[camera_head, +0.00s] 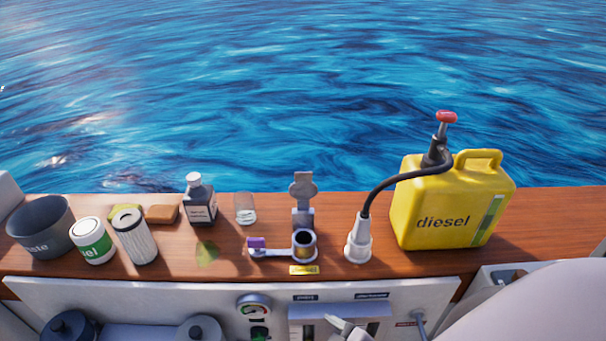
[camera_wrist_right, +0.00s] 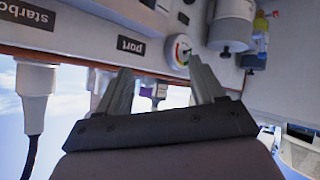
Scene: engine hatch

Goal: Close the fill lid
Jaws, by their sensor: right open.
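The grey fill lid (camera_head: 303,188) stands upright, hinged open behind the round fill opening (camera_head: 304,244) on the wooden deck. My right gripper (camera_head: 347,326) is at the bottom edge of the head view, low in front of the panel and below the fill opening. In the right wrist view the gripper (camera_wrist_right: 160,82) has its two fingers spread with nothing between them. My left gripper is not in view.
A purple-topped piece (camera_head: 257,243) sits left of the opening. A white nozzle (camera_head: 358,240) stands close on its right, with a black hose to the yellow diesel can (camera_head: 450,205). Bottle (camera_head: 199,200), filter (camera_head: 135,238), green-white can (camera_head: 92,241) and grey bucket (camera_head: 42,228) stand left.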

